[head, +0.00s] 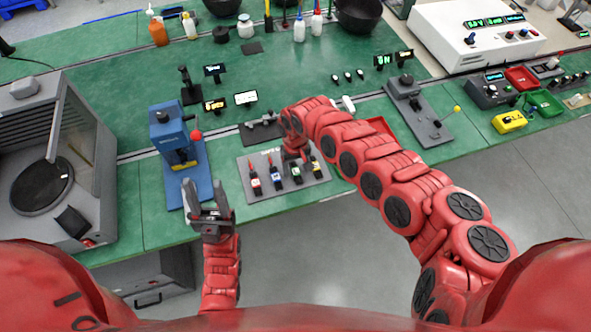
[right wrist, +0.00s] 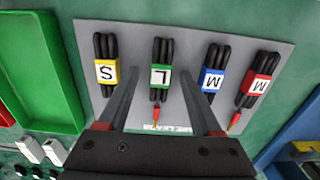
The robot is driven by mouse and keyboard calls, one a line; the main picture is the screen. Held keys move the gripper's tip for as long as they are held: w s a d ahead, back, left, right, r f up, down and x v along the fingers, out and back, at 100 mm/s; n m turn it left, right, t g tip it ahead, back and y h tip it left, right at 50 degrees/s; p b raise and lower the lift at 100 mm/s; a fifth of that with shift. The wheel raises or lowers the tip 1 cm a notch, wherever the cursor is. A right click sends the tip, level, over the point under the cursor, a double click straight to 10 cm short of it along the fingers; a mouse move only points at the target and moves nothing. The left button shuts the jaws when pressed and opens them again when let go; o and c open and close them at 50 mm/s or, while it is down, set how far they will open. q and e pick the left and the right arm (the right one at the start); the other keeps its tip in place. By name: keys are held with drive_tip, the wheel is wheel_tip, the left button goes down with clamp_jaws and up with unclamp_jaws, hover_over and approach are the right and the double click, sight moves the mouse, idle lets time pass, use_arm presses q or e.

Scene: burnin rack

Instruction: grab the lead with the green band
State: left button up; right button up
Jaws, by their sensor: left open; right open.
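The lead with the green band (right wrist: 160,76) is a black bundle marked L, lying on a grey board (right wrist: 135,40). It also shows in the head view (head: 297,176). My right gripper (right wrist: 160,82) is open above the board, one finger on each side of this lead in the picture; contact cannot be told. It hides part of the board in the head view. Beside it lie leads with a yellow S band (right wrist: 107,71), a blue M band (right wrist: 211,80) and a red M band (right wrist: 258,86). My left gripper (head: 207,190) is open and empty at the bench's front edge.
A blue press-like device (head: 172,145) stands left of the board. A green tray (right wrist: 40,70) lies beside the board in the right wrist view. A grey lever fixture (head: 418,108) stands to the right.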

clamp_jaws()
drive_tip(key=shift+r, duration=0.1)
idle(0.4)
